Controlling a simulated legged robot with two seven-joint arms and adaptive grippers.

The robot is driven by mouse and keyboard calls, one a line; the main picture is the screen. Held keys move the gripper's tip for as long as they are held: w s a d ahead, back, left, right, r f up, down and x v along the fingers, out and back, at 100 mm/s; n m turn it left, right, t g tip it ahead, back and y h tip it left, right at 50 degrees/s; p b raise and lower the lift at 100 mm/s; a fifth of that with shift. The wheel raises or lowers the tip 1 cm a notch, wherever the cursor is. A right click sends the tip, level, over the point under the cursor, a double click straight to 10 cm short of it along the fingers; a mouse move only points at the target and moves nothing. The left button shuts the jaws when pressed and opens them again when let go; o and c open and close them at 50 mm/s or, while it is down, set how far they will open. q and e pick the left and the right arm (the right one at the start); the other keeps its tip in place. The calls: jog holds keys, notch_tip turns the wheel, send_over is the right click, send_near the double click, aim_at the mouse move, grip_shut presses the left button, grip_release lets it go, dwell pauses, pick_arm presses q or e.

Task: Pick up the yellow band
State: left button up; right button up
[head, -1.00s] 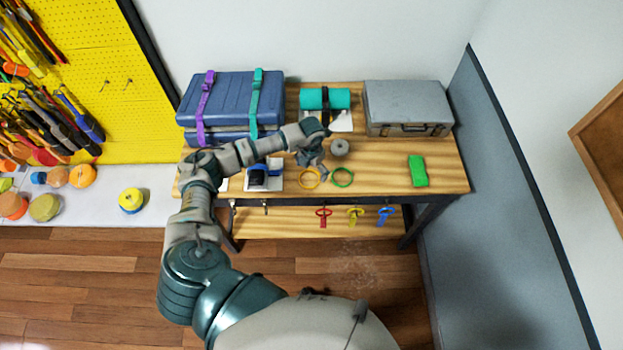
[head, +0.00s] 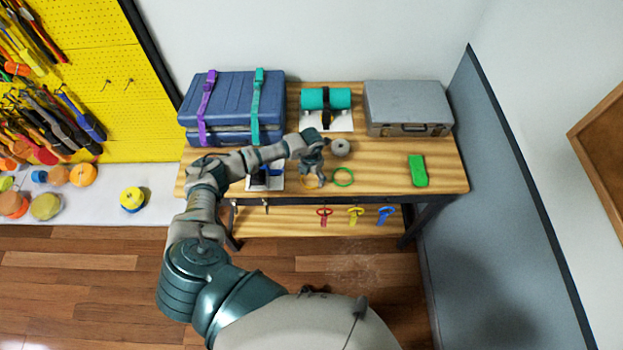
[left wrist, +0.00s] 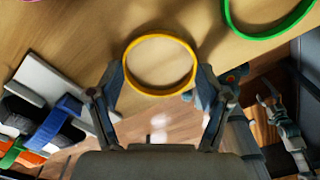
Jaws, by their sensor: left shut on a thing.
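The yellow band (left wrist: 160,93) is a thin ring, seen whole in the left wrist view between the two fingers of my left gripper (left wrist: 160,75). The fingers are shut on it from both sides. In the head view my left gripper (head: 313,178) is low over the front part of the wooden bench and partly hides the band. I cannot tell whether the band still touches the bench top. A small part at the right of the left wrist view (left wrist: 270,100) looks like my right gripper, too small to read.
A green band (head: 344,177) lies just right of my left gripper. A grey roll (head: 340,147) stands behind it. A green block (head: 417,171) is farther right. Blue cases (head: 232,100) and a grey case (head: 408,105) stand at the back. Bench top (head: 385,165) is clear between.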

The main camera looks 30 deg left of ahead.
pick_arm(q)
jog(key=shift+a+f, duration=0.1)
jog(key=shift+a, duration=0.2)
jog(key=shift+c, duration=0.4)
jog(key=shift+s, duration=0.1)
jog(key=shift+c, duration=1.1)
jog(key=shift+r, duration=0.55)
jog(key=c, duration=0.7)
jog(key=shift+w+a+r+b, duration=0.1)
jog(key=shift+r+b, duration=0.2)
jog(key=shift+r, duration=0.25)
jog(key=shift+w+a+r+b, duration=0.1)
jog(key=shift+r+b, duration=0.15)
jog(key=shift+r, duration=0.3)
grip_shut()
jog(key=s+d+r+b, duration=0.1)
jog(key=s+d, duration=0.3)
jog(key=s, duration=0.3)
jog(key=s+d+b, duration=0.1)
jog(key=s+d, duration=0.3)
jog(key=s, duration=0.3)
jog(key=shift+d+r, duration=0.25)
jog(key=shift+r, duration=0.1)
pick_arm(e)
jog(key=f, duration=0.3)
jog(key=shift+s+a+f, duration=0.1)
jog(key=shift+a, duration=0.1)
